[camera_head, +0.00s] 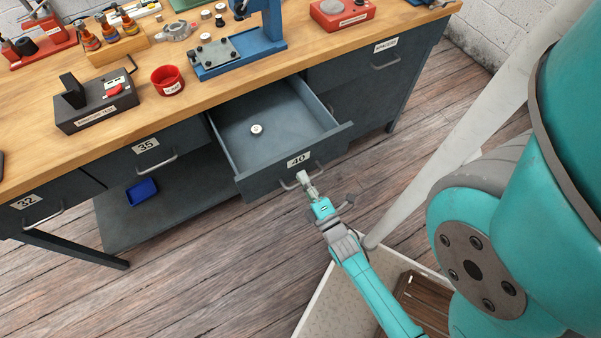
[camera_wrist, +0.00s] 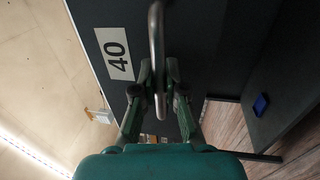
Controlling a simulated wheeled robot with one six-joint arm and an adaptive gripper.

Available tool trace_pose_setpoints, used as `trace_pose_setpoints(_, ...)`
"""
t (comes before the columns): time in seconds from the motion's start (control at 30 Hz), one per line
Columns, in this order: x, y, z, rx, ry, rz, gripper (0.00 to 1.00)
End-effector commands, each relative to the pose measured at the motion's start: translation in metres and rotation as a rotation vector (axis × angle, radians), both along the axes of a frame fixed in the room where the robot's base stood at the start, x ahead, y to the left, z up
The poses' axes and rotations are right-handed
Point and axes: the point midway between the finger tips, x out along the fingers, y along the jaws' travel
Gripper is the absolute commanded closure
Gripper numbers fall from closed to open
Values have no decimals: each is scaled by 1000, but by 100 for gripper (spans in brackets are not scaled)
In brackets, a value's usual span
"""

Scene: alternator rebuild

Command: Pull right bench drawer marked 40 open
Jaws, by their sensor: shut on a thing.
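The drawer marked 40 (camera_head: 243,178) stands well out from the bench, and its inside shows in the head view. A small round metal part (camera_head: 256,129) lies on its floor. The number label (camera_head: 298,160) is on the drawer front, and the label also shows sideways in the wrist view (camera_wrist: 115,54). My gripper (camera_head: 304,180) is at the drawer front, shut on the bar handle (camera_wrist: 156,40). In the wrist view the fingers (camera_wrist: 160,85) are on both sides of the bar. In the head view my gripper hides part of the handle.
Drawers marked 35 (camera_head: 178,145) and 32 (camera_head: 30,208) are shut to the left. A blue bin (camera_head: 142,191) sits on the lower shelf. The bench top (camera_head: 230,85) holds a blue press, a red bowl (camera_head: 168,80) and a black tester (camera_head: 95,103). Wooden floor lies in front.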

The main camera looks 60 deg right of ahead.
Motion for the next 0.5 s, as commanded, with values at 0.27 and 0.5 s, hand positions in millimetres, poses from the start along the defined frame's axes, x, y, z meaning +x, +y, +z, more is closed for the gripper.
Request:
trace_pose_setpoints(0.27, -1, 0, -1, 1, 2, 0, 100)
trace_pose_setpoints(0.5, -1, 0, -1, 0, 1, 0, 63)
